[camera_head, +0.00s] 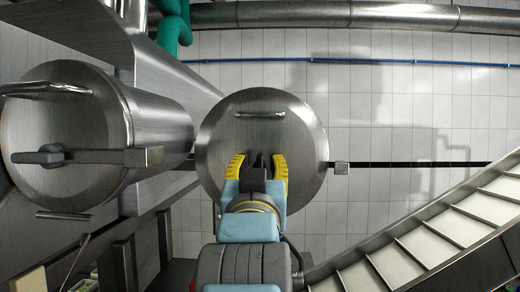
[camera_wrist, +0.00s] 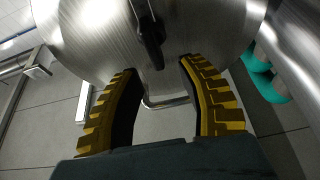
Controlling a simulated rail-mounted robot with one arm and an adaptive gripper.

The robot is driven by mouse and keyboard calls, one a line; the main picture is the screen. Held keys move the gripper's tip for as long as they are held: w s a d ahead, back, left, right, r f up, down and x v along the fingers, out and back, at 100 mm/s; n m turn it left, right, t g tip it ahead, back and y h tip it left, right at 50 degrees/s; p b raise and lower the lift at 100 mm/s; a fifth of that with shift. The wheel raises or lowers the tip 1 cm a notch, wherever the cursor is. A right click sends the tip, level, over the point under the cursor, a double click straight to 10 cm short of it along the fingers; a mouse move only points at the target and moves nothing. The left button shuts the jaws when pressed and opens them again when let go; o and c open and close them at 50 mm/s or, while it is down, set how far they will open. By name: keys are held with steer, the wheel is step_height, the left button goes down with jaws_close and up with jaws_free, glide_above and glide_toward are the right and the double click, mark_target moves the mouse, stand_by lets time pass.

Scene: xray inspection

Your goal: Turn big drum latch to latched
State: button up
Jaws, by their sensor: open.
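Two steel drums are in the head view. The centre drum (camera_head: 225,130) has a round lid with a bar handle (camera_head: 262,114) near its top. My gripper (camera_head: 258,165) is open in front of this lid, its yellow fingers spread. In the wrist view, a dark latch lever (camera_wrist: 150,35) on the drum lid (camera_wrist: 95,35) reaches down toward the space between my fingertips (camera_wrist: 158,66). I cannot tell whether they touch it. The left drum (camera_head: 160,125) has a grey latch (camera_head: 100,157) lying horizontally across its lid. I cannot tell which drum is the big one.
A slatted conveyor (camera_head: 440,235) slopes up at the right. A tiled wall (camera_head: 380,110) with a blue line stands behind. Open space lies right of the centre drum.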

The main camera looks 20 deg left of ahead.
mark_target(259, 158)
steer(key=shift+p+x, duration=0.35)
steer(key=shift+x, duration=1.5)
jaws_close()
